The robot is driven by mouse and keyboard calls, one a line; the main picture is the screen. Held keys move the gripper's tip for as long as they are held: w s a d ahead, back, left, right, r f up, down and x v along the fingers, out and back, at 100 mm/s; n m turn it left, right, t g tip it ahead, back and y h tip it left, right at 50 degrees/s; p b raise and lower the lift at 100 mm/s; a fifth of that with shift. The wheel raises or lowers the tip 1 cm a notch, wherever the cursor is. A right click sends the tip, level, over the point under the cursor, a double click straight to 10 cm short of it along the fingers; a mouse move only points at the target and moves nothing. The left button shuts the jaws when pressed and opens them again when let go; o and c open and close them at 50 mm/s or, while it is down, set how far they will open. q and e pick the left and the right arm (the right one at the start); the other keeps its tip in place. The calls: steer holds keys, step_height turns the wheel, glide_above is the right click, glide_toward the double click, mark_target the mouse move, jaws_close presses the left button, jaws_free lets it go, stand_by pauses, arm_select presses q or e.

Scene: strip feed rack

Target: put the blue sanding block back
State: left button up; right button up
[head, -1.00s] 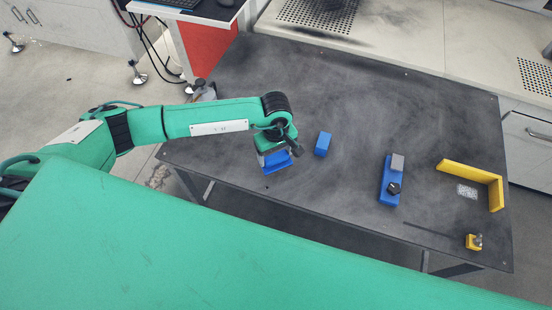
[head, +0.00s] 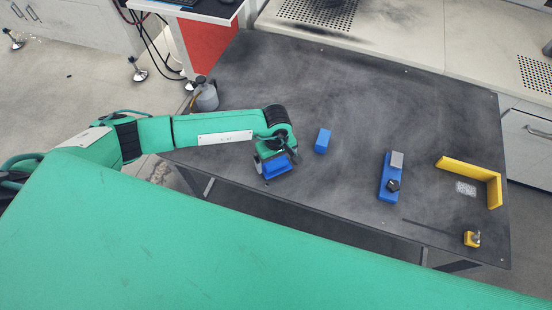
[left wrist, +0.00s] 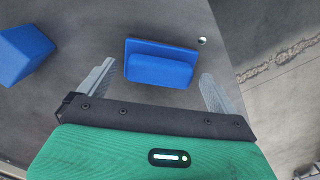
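A blue sanding block (left wrist: 162,68) with a flat base and a raised bar lies on the dark table close to its near edge. In the head view it shows just below the left gripper, partly covered (head: 277,168). My left gripper (left wrist: 157,80) is open above it, with one finger on each side of the block and a gap visible on both sides. In the head view the gripper (head: 272,160) hides part of the block. My right gripper is in neither view.
A second plain blue block (head: 323,141) stands to the right. Further right are a blue fixture (head: 387,186) with a grey block and black knob, a yellow corner bracket (head: 470,170) and a small yellow piece (head: 471,240). A grey canister (head: 207,97) stands behind the arm.

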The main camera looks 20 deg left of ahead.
mark_target(276, 161)
arm_select(q)
steer(key=shift+r, duration=0.1)
steer(key=shift+r, duration=0.1)
step_height(276, 161, up, 12)
steer(key=b, duration=0.2)
steer(key=shift+w, duration=0.2)
stand_by(0.5)
